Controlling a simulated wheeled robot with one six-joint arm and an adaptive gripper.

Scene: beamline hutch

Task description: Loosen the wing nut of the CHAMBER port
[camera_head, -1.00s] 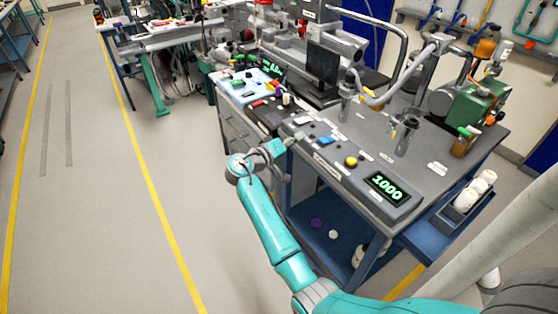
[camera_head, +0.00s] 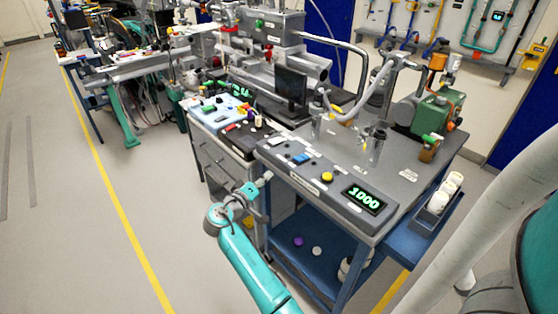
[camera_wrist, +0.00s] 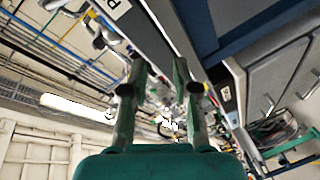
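I cannot make out the CHAMBER port's wing nut, and the bench labels are too small to read. On the grey bench stand a metal port stub (camera_head: 376,148) and, farther left, another stub (camera_head: 317,125) below a curved grey hose (camera_head: 350,112). My gripper (camera_head: 265,178) is just off the bench's front left corner, low beside the end of the control console. In the wrist view my gripper (camera_wrist: 160,90) has its two fingers apart with nothing held between them. The dark bench edge passes close above the fingers there.
The control console (camera_head: 325,182) with a green "1000" display (camera_head: 364,199) lines the bench front. A dark monitor (camera_head: 291,90) and a green pump (camera_head: 438,112) stand on the bench. A blue side tray (camera_head: 418,232) holds white rolls. The floor at left is clear.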

